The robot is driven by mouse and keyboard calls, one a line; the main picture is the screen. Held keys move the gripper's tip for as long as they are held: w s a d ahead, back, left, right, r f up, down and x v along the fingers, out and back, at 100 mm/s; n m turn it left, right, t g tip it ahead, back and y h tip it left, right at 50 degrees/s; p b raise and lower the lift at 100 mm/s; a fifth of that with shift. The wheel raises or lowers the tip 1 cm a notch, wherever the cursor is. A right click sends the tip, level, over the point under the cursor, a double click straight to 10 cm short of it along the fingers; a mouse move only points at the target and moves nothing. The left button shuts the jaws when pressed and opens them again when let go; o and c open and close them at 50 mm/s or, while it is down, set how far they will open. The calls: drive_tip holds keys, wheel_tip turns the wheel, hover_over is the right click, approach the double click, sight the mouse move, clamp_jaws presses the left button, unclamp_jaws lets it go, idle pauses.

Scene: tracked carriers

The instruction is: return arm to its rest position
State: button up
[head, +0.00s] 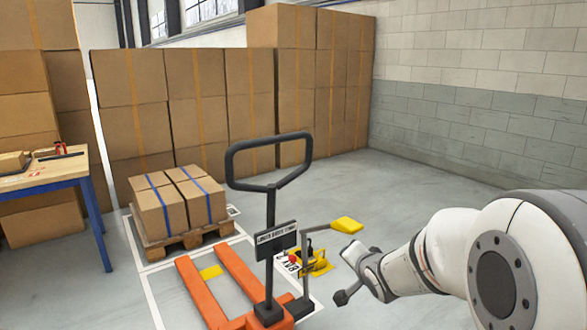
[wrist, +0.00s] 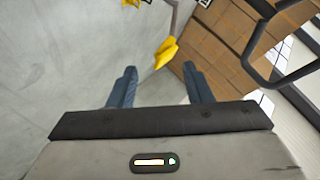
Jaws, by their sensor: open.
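My arm reaches in from the right edge of the head view, white with dark joints. My gripper (head: 347,274) is at its left end, just right of the orange pallet truck (head: 237,276). The wrist view shows the two blue-grey fingers of my gripper (wrist: 160,86) spread apart with nothing between them. A yellow paddle-shaped part (head: 346,225) stands near my gripper in the head view. It also shows beyond the fingers in the wrist view (wrist: 167,50), apart from them.
The truck's black loop handle (head: 270,143) stands upright at the centre. A wooden pallet (head: 185,239) with strapped boxes sits behind the truck. A blue-legged table (head: 47,172) is at left. Stacked cartons (head: 250,95) line the back. Grey floor (head: 420,190) is clear toward the right wall.

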drive_tip(key=s+r+n+g+p, duration=0.4)
drive_tip(key=s+r+p, duration=0.1)
drive_tip(key=s, duration=0.9)
drive_tip(key=s+r+n+g+h+p, duration=0.1)
drive_tip(key=s+r+n+g+p, duration=0.3)
drive_tip(key=s, duration=0.9)
wheel_tip(320, 180, up, 3)
drive_tip(key=shift+s+r+n+g+p, duration=0.1)
drive_tip(key=shift+s+n+g+p, duration=0.3)
drive_tip(key=shift+g+p, duration=0.45)
